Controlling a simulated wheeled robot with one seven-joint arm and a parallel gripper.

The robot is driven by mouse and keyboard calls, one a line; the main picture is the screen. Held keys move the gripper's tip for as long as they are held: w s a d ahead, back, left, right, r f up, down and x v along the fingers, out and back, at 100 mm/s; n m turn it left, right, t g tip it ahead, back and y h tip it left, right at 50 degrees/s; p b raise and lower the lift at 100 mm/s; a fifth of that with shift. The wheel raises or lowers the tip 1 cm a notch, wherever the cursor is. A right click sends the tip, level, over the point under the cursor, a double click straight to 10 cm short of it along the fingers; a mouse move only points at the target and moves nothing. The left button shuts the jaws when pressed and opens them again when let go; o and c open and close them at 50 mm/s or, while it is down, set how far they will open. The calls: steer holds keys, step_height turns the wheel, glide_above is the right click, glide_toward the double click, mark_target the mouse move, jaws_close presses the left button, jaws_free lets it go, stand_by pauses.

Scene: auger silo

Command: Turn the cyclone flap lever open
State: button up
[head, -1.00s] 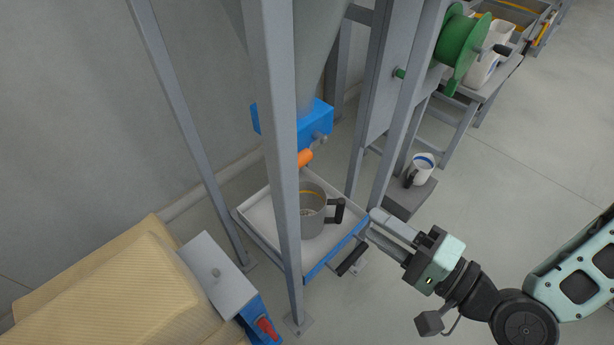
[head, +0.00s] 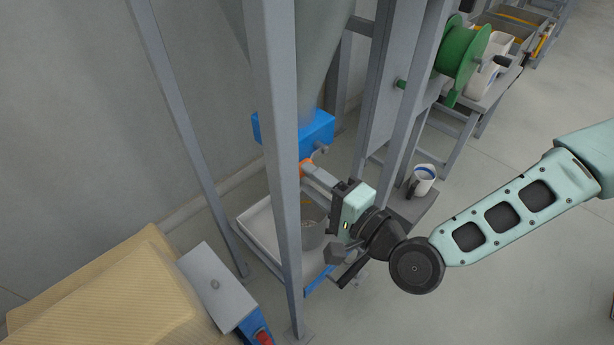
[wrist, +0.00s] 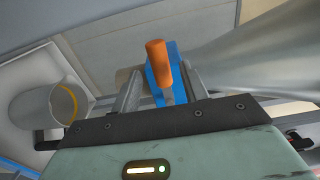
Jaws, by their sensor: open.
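The cyclone flap lever has an orange grip (wrist: 157,56), which stands between my gripper's two open fingers in the wrist view. In the head view a bit of the orange grip (head: 305,167) shows at my fingertips, partly hidden by them. The blue flap housing (head: 310,128) sits under the grey cyclone cone (head: 315,60); its blue side (wrist: 165,85) is behind the lever in the wrist view. My gripper (head: 308,172) is open around the lever. I cannot tell whether a finger touches it.
A grey post (head: 273,150) stands just left of my gripper. A grey mug (head: 312,235) stands in the tray (head: 262,222) below; the mug also shows in the wrist view (wrist: 42,108). A white jug (head: 424,180) and green reel (head: 458,50) are to the right.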

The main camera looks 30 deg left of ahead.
steer(key=shift+x, duration=1.05)
jaws_close()
